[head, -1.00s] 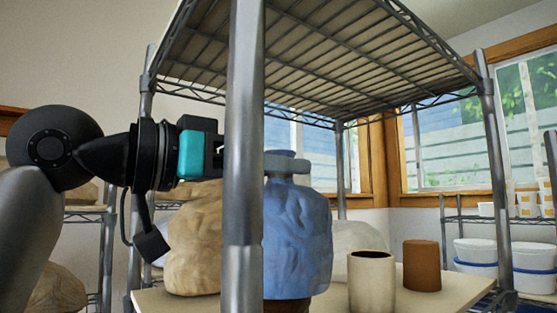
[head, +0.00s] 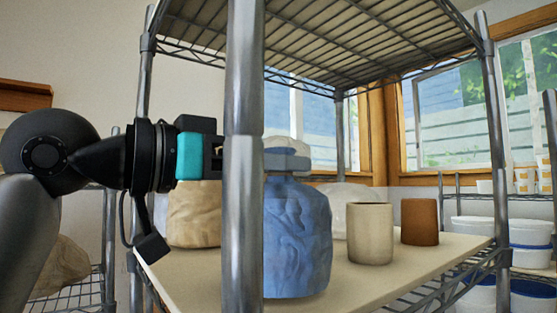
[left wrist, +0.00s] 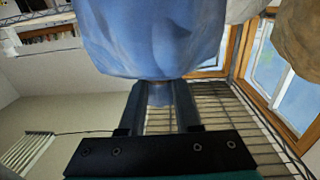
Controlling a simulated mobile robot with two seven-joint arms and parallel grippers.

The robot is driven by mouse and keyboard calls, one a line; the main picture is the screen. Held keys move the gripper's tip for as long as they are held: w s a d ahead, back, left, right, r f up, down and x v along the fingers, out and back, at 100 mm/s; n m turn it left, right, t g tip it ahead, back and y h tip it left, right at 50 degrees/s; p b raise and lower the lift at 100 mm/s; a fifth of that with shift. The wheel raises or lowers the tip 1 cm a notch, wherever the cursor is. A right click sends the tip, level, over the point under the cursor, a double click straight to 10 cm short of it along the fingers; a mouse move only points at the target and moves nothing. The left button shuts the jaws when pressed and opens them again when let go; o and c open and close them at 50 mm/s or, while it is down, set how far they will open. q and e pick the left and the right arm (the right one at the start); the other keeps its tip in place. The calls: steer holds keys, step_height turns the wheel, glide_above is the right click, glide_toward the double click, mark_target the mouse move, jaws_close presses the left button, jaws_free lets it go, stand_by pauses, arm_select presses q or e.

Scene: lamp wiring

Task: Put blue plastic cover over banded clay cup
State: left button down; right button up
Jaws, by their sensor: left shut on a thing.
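The blue plastic cover (head: 297,240) hangs as a crumpled bag shape over the front of the board, its lower edge at or close to the board. My left gripper (head: 287,152) reaches in from the left behind the metal post and is shut on the cover's top. In the left wrist view the cover (left wrist: 150,38) bulges beyond the fingertips (left wrist: 160,92). The banded clay cup is not visible; any cup under the cover is hidden by it. My right gripper is not in view.
The metal shelf post (head: 243,200) stands in front of my left gripper. A beige cup (head: 370,235) and a brown cup (head: 419,222) stand right of the cover. A tan covered shape (head: 193,215) stands left. The board (head: 420,262) is bare at front right. The wire shelf (head: 330,45) is overhead.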

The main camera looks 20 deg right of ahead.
arm_select(q)
steer(key=shift+f, duration=0.45)
stand_by(0.5)
steer(key=c, duration=0.5)
jaws_free()
